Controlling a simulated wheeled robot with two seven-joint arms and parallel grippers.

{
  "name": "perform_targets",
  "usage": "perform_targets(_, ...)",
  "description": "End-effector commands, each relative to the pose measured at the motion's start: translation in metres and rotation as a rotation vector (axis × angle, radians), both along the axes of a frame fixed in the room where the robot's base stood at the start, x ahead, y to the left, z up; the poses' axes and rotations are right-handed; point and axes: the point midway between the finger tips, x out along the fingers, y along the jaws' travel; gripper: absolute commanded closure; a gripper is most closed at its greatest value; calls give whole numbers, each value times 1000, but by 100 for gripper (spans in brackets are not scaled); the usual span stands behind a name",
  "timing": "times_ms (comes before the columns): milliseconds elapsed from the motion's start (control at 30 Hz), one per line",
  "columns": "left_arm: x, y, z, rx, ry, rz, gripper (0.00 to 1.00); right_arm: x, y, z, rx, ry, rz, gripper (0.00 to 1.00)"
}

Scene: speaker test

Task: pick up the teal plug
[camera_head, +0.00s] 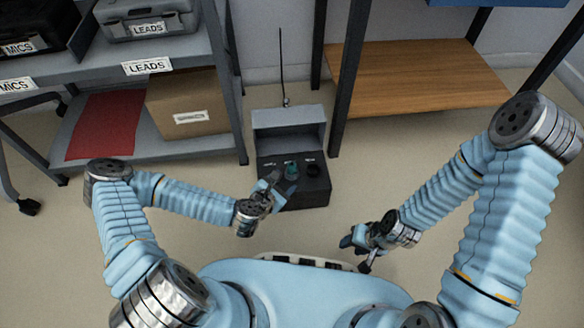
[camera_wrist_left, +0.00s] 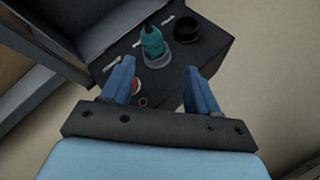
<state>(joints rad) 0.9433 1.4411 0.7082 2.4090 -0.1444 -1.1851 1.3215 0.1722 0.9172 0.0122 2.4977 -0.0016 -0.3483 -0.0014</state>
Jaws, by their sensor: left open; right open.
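The teal plug (camera_head: 291,169) sits upright on top of a dark box (camera_head: 308,195) on the floor. In the left wrist view the teal plug (camera_wrist_left: 153,42) stands in a grey ring on the dark top (camera_wrist_left: 205,63), just beyond my fingertips. My left gripper (camera_head: 278,183) is open beside the plug, on its left and near side; its two blue fingers (camera_wrist_left: 158,72) are apart with nothing between them. My right gripper (camera_head: 354,246) is open and empty, low and to the right of the box, clear of it.
A black round socket (camera_wrist_left: 187,28) is right of the plug, and a red round part (camera_wrist_left: 136,84) lies nearer. The box's raised grey lid (camera_head: 290,133) stands behind. A grey shelf with a cardboard box (camera_head: 188,108) is left; a wooden shelf (camera_head: 415,75) is behind right. Floor at right is clear.

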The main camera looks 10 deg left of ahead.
Motion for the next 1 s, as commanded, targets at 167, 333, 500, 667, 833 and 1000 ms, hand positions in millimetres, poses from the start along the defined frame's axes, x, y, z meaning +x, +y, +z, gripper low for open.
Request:
perform_targets(167, -23, -10, 21, -287, -48, 295, 40, -1, 0, 3, 2, 4, 3, 57)
perform_targets(333, -16, -9, 21, -362, -70, 381, 40, -1, 1, -1, 2, 5, 3, 57)
perform_targets(500, 18, -12, 5, -358, -69, 380, 40, -1, 0, -8, 1, 3, 2, 57)
perform_targets(667, 43, -15, -4, -358, -68, 378, 40, 0, 0, -13, 0, 2, 1, 57)
perform_targets(833, 55, -16, -9, -358, -68, 378, 40, 0, 0, -16, 0, 1, 0, 57)
perform_targets(1000, 80, -18, -23, -357, -68, 378, 40, 0, 0, -26, 0, -1, 0, 57)
